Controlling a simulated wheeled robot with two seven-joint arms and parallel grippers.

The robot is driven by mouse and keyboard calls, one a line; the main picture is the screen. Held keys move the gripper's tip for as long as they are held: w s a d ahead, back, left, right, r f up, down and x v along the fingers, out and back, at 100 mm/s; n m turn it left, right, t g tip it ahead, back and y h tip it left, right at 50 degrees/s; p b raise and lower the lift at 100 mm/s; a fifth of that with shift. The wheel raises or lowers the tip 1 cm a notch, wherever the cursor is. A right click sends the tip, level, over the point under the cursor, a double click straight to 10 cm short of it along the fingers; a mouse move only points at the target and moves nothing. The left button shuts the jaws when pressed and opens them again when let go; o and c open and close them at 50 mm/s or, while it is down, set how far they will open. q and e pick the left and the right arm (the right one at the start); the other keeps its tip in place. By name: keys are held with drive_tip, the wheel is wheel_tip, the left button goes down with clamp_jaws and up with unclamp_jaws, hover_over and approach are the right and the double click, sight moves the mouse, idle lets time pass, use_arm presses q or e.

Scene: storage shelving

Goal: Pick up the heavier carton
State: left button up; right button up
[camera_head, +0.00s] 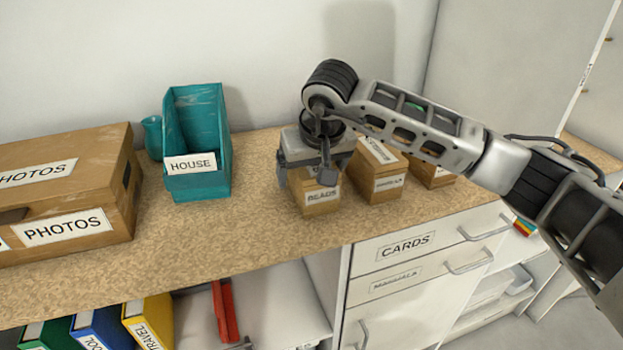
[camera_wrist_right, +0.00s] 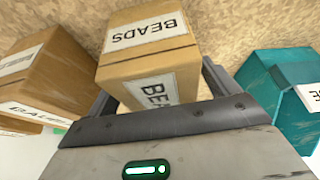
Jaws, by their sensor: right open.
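Small brown cartons stand in a row on the cork-coloured counter. The nearest, labelled BEADS (camera_head: 318,204), is under my right gripper (camera_head: 314,176); its label also shows in the right wrist view (camera_wrist_right: 148,48). The right gripper is open, pointing down, with one finger on either side of the BEADS carton. I cannot tell whether the fingers touch it. A second carton (camera_head: 388,189), its label too small to read, stands just right of it. A third carton (camera_head: 432,176) is partly hidden behind my right arm. My left gripper is out of view.
A teal HOUSE bin (camera_head: 205,140) stands left of the cartons, with a teal jug (camera_head: 152,137) beside it. A large PHOTOS box (camera_head: 65,190) fills the left end. The counter (camera_head: 250,235) is clear in front. Drawers, one labelled CARDS (camera_head: 405,246), are below.

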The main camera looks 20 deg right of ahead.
drive_tip(key=shift+f, duration=0.1)
idle(0.3)
drive_tip(key=c, duration=1.3)
drive_tip(key=shift+c, duration=1.1)
